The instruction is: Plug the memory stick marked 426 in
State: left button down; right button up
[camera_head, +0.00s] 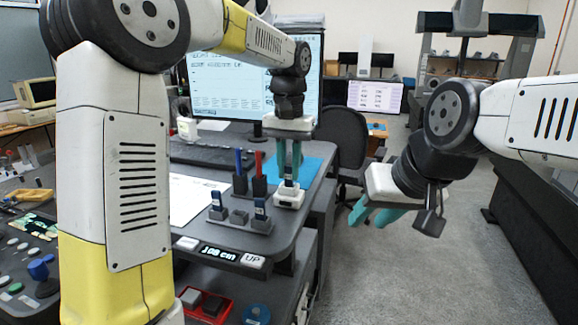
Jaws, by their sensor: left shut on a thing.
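My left gripper (290,178) points down over the desk, its teal fingers shut on a small dark memory stick (289,184). The stick is upright at the top of a small white block (289,199); I cannot tell whether it is seated or just above. Its marking is too small to read. A dark stand (238,224) to the left holds two more dark sticks with pale labels, one at its left end (217,201) and one at its right end (260,208). My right gripper (370,216) hangs off the desk's right side, fingers apart and empty.
Holders with a blue marker (238,162) and a red marker (259,165) stand left of the white block. A keyboard, white paper (193,199), blue mat (311,168) and monitor are on the desk. Its front edge has a height display (218,253). Open floor lies right.

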pick_arm(q)
jog(key=shift+f, duration=0.15)
jog(key=c, duration=1.2)
grip_release()
